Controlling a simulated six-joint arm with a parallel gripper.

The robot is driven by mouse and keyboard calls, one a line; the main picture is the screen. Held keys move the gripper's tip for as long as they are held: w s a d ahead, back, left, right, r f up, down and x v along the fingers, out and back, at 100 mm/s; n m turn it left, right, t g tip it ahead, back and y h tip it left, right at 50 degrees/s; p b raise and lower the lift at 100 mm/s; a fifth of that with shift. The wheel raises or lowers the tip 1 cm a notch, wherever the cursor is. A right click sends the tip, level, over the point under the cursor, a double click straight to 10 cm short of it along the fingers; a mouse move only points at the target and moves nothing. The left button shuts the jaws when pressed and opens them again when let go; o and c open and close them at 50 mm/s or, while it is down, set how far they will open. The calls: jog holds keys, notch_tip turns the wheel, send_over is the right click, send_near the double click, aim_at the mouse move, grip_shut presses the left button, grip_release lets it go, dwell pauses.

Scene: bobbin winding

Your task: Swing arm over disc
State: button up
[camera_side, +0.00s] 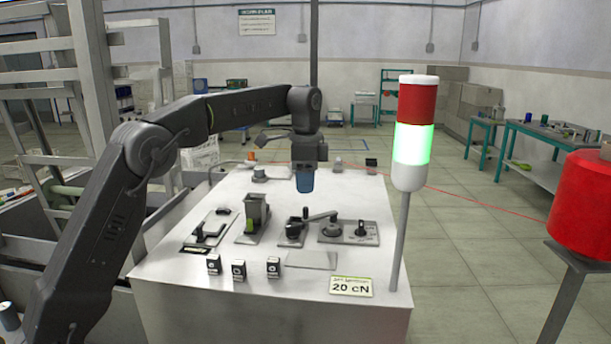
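A grey lever arm (319,217) sits on the white bench, with a dark post near its left end. A round grey disc (334,231) lies on a plate just in front of the lever's right end; I cannot tell whether the lever overlaps it. My gripper (306,172) is above the bench, behind the lever and disc, pointing down. A blue cylinder (305,182) shows directly under it. The fingers are too small and dark to tell whether they grip the cylinder, and the gripper appears apart from the lever.
A black knob (362,229) is right of the disc, and a green-marked block (256,213) stands left. Several small black boxes (239,269) line the front. A signal tower (414,130) rises at right, lit green. A red thread runs from the red spool (583,205) across the bench.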

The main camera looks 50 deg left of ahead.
aim_at(306, 208)
jog(key=shift+f, duration=3.1)
jog(key=c, duration=0.5)
jog(key=shift+d, duration=0.2)
jog(key=shift+s+d, duration=0.15)
jog(key=shift+d, duration=0.6)
jog(key=shift+d, duration=0.9)
